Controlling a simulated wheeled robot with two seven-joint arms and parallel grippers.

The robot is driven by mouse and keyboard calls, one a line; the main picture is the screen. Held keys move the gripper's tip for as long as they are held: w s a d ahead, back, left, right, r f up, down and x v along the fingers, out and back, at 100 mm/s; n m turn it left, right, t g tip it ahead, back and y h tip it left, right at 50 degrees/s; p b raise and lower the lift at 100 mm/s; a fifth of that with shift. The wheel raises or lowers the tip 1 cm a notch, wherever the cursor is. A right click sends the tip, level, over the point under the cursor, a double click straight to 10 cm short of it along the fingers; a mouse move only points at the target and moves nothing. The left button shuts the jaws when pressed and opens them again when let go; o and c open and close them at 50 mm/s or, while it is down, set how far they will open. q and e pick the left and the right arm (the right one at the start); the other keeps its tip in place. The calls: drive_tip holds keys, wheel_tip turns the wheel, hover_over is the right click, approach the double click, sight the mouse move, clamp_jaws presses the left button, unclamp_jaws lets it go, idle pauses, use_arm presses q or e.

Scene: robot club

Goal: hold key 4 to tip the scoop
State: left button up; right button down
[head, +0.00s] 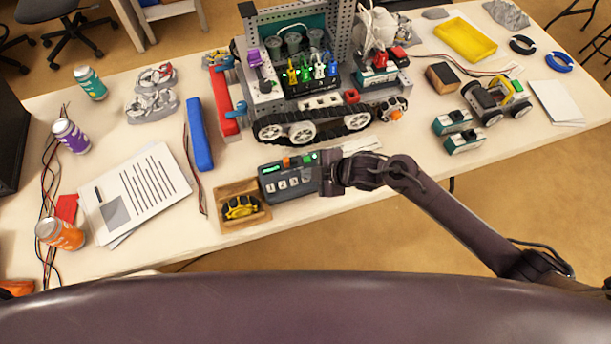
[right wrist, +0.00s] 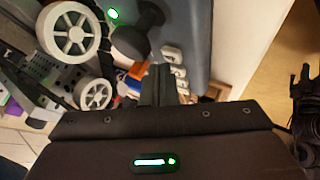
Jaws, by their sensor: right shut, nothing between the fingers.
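A dark control box (head: 287,180) with a small green display and a row of pale number keys (head: 282,184) stands at the table's front edge. Keys 1, 2 and 3 show in the head view; key 4 is hidden behind my right gripper (head: 326,178). That gripper is shut and empty, at the right end of the box. In the right wrist view its fingers (right wrist: 157,85) point at the box beside the pale keys (right wrist: 175,70); I cannot tell whether they touch one. A tracked robot (head: 313,126) stands behind the box. I cannot make out the scoop clearly. My left gripper is not in view.
A wooden tray (head: 222,220) with a black and yellow part adjoins the box's left side. A blue bar (head: 198,135), papers (head: 135,190) and cans (head: 60,234) lie or stand further left. A wheeled model (head: 492,102) stands right.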

drive_tip(key=shift+f+b, duration=0.35)
drive_tip(key=shift+f, duration=0.1)
idle(2.2)
drive_tip(key=shift+r, duration=0.1)
drive_tip(key=shift+r+p, duration=0.8)
wheel_tip(320, 180, up, 5)
drive_tip(key=p, duration=0.4)
idle(0.5)
